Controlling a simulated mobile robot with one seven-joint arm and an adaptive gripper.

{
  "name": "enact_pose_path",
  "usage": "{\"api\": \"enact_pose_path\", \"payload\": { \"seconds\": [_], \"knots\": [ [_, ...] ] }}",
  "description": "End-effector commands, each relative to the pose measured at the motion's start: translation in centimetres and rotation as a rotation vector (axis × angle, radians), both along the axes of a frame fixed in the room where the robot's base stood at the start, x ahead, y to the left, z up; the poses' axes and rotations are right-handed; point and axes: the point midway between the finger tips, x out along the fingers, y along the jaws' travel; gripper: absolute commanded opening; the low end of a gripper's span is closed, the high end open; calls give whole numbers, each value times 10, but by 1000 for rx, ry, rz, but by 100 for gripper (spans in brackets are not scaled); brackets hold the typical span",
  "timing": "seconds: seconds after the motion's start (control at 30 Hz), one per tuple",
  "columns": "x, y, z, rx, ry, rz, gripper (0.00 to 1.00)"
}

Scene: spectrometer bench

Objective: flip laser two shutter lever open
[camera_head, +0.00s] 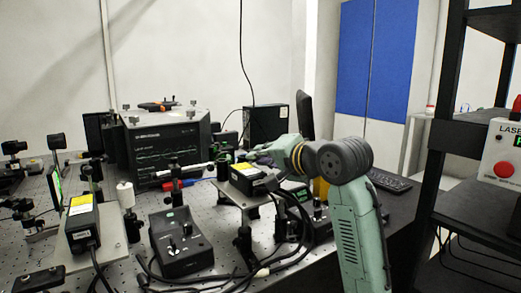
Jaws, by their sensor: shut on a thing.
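A dark laser box with a yellow label (246,174) sits on a raised plate (238,191) at the middle of the bench. My gripper (222,160) is at its far end, reaching in from the right. The fingers are small and dark in this view and are shut on a small part there, which appears to be the shutter lever. The lever itself is hidden or too small to make out, so its angle cannot be told. A second labelled laser box (81,215) stands at the left, apart from my gripper. No laser number is readable.
A black controller with knobs (179,243) stands in front of the raised plate, with loose cables (270,268) beside it. A large black instrument (165,150) is behind. Optic posts crowd the left. A keyboard (389,180) and a dark shelf rack (455,140) are at the right.

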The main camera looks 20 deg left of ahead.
Motion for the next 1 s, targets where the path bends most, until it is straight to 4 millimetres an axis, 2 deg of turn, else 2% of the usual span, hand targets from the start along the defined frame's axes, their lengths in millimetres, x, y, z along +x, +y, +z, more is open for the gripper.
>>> {"api": "enact_pose_path", "payload": {
  "seconds": [0.37, 0.4, 0.57, 0.87, 1.0],
  "knots": [
    [1, -1, -2, 29, 39, -1, 0],
    [1, -1, -2, 29, 39, -1, 15],
    [1, -1, -2, 28, 38, -1, 24],
    [0, -2, -1, 29, 36, -1, 24],
    [-7, -13, 2, 30, 34, -2, 24]
  ]
}}
